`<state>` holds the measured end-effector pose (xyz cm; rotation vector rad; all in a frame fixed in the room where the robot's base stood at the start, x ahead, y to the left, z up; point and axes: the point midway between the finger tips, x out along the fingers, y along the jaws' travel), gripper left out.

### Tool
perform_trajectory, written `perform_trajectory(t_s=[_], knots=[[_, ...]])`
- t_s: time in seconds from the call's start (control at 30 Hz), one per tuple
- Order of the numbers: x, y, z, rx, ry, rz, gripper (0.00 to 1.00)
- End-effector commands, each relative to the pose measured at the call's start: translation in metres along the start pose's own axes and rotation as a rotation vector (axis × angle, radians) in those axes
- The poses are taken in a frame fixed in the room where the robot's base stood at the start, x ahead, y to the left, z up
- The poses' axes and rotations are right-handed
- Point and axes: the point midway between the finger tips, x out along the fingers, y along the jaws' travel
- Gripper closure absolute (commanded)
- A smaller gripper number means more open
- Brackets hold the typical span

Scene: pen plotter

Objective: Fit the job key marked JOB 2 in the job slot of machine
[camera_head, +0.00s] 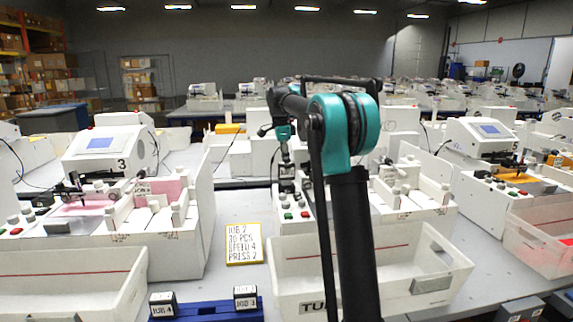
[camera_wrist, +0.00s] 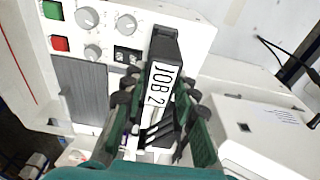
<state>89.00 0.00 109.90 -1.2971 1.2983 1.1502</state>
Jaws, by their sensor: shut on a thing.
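The job key marked JOB 2 (camera_wrist: 160,88) is a black block with a white label. In the wrist view my gripper (camera_wrist: 157,98) is shut on it, with a finger on each side. The key's dark far end overlaps the white panel of the machine (camera_wrist: 185,20); I cannot tell whether it touches. Beside it on the panel are a small dark window (camera_wrist: 127,56), grey knobs, and a green and a red button. I cannot make out the job slot. In the head view my gripper (camera_head: 287,172) is over the middle machine (camera_head: 432,218), partly hidden by my arm.
A card (camera_head: 243,243) reading JOB 2, 70 PCS, SPEED 4, PRESS 2 lies on the table. A blue rack (camera_head: 215,312) holds keys marked JOB 4 (camera_head: 162,304) and JOB 3 (camera_head: 245,297). A white bin (camera_head: 425,262) stands before the middle machine. Machine 3 (camera_head: 105,145) is left.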

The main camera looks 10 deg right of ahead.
Motion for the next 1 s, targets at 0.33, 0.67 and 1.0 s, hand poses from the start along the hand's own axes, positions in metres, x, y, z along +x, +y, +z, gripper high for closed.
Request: perform_trajectory(t_s=[0.33,0.67,1.0], knots=[[0.008,0.0,0.001,0.0,0.0,0.0,0.98],[0.015,0.0,0.002,0.0,0.0,0.0,0.98],[0.023,0.0,0.003,0.0,0.0,0.0,0.98]])
